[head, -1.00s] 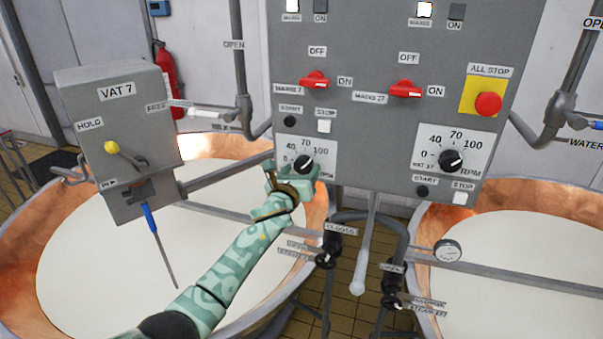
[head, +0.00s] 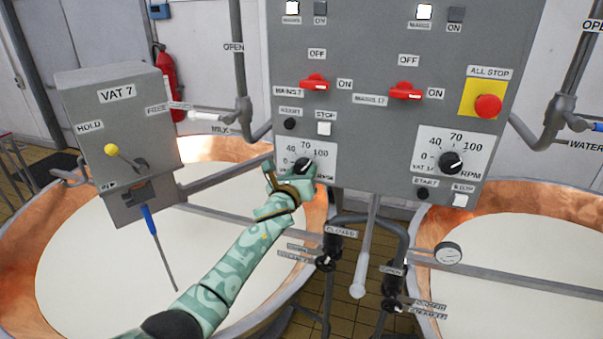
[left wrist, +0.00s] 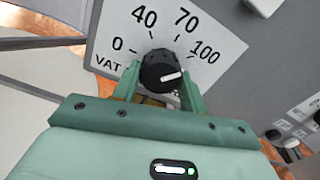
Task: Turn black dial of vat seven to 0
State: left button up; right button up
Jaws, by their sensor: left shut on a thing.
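The black dial of vat seven (head: 303,165) sits on a white scale plate on the grey panel, left of a similar dial. My left gripper (head: 289,182) is shut on it from below. In the left wrist view, the dial (left wrist: 160,70) lies between the two green fingers of the gripper (left wrist: 160,85). Its white pointer line points right, near or just past the 100 mark and well away from 0. The scale plate (left wrist: 105,45) shows 0, 40, 70, 100 and part of the word VAT. My right gripper is out of view.
The right vat's dial (head: 451,163) is on the same panel. Red switches (head: 315,83) and a red stop button (head: 488,105) are above. The vat 7 box (head: 120,130) stands left. A long lever (head: 366,245) and pipes hang below the panel.

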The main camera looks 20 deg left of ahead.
pick_arm(q)
jog(key=n, duration=0.4)
jog(key=shift+d, duration=0.1)
jog(key=n, duration=0.3)
jog(key=shift+n, duration=0.3)
jog(key=n, duration=0.3)
jog(key=shift+n, duration=0.3)
jog(key=n, duration=0.3)
jog(key=shift+r+n+p, duration=0.1)
jog(key=shift+n+p, duration=0.2)
jog(key=shift+n, duration=0.1)
jog(key=n+p, duration=0.1)
jog(key=n, duration=0.4)
jog(key=shift+r, duration=0.15)
jog(key=n+p, duration=0.1)
jog(key=n, duration=0.5)
jog(key=o, duration=1)
